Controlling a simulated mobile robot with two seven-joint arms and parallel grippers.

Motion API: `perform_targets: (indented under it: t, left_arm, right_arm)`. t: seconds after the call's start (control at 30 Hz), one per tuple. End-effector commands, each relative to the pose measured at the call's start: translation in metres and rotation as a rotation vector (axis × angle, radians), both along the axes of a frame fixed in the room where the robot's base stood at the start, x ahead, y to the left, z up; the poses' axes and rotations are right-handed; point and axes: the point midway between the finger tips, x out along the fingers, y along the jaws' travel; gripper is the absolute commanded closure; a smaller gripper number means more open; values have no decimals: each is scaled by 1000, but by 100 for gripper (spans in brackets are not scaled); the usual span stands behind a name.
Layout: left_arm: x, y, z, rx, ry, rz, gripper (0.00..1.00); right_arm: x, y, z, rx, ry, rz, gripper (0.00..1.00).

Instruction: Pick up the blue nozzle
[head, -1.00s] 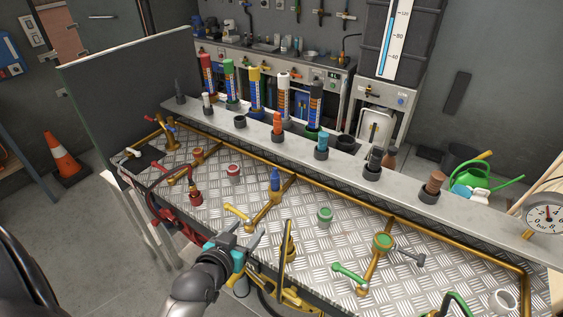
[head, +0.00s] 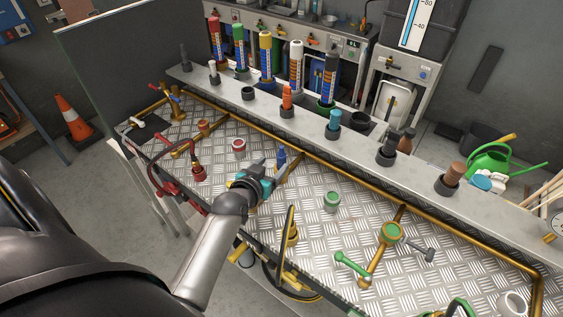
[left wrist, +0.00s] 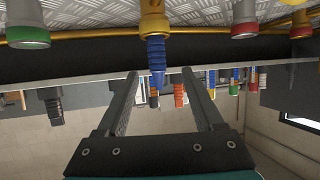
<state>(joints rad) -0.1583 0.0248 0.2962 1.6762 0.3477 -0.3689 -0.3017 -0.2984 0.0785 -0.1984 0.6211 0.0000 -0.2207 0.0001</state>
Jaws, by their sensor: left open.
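The blue nozzle (head: 281,156) stands upright on a brass pipe fitting on the metal tread-plate bench. In the left wrist view, which looks upside down, the ribbed blue nozzle (left wrist: 156,52) hangs from its brass fitting (left wrist: 153,22). My left gripper (head: 271,166) is open and empty, just left of and in front of the nozzle. In the left wrist view its two fingers (left wrist: 160,74) point at the nozzle, whose tip lies near the gap between the fingertips. I cannot tell whether they touch. My right gripper is not in view.
A grey ledge (head: 300,124) behind the bench holds several nozzles, including an orange one (head: 287,97) and a teal one (head: 333,120). A red-rimmed fitting (head: 239,148) and a green one (head: 332,201) stand on either side. A yellow-black hose (head: 290,226) rises at the bench's front edge.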

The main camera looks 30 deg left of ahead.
Motion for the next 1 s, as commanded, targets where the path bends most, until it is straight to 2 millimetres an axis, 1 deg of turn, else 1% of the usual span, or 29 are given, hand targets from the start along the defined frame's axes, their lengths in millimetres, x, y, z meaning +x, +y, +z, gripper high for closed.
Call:
perform_targets:
  t: [0.03, 0.27, 0.5, 0.67, 0.8, 1.0]
  left_arm:
    - [5, 1, -2, 0, -1, 0, 31]
    - [15, 2, -4, 0, -2, 0, 31]
    - [43, 3, -10, -2, -1, 0, 31]
    - [56, 6, -17, 1, -1, 0, 31]
    - [59, 7, -18, 1, 0, 0, 31]
    - [60, 7, -18, 1, 0, 0, 31]
  right_arm:
    - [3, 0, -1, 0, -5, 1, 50]
    - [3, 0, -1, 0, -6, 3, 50]
    - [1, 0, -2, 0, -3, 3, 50]
    - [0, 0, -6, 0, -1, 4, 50]
    - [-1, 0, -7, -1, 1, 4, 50]
    - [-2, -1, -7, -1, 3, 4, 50]
